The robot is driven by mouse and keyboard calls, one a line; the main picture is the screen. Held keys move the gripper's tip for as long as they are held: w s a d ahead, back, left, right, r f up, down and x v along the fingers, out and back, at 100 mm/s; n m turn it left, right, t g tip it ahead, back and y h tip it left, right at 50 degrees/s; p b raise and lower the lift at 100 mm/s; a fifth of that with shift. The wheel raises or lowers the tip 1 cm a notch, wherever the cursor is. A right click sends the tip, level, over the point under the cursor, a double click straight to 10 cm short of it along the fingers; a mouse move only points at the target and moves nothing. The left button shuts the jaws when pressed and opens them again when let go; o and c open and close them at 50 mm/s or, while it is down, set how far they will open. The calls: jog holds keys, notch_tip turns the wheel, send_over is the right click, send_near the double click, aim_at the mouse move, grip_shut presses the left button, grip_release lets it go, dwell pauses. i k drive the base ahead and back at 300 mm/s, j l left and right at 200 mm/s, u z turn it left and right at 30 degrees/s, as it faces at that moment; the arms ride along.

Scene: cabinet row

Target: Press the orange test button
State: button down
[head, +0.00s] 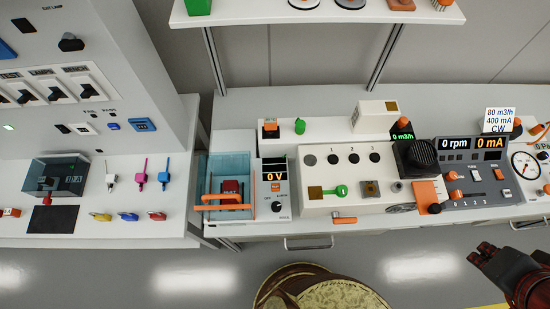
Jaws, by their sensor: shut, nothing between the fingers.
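A small black and white meter (275,204) with a display reading 0 V stands on the bench, left of centre. A small orange button (276,187) shows on its face below the display; its label is too small to read, so I cannot confirm that it is the test button. A dark knob (277,207) sits lower on the same face. My gripper (483,251) is at the lower right, in front of the bench and well to the right of the meter. Its fingers are shut and empty, and it touches nothing.
A clear blue bin with an orange handle (225,198) stands directly left of the meter. A beige panel (324,180) with sockets is to its right, then a grey console (466,193). A patterned rounded seat (330,292) stands on the floor in front.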

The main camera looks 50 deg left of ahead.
aim_at(275, 187)
jog(key=k+j, duration=0.35)
jog(key=k, duration=0.15)
jog(key=k+j, duration=0.35)
jog(key=k, duration=0.1)
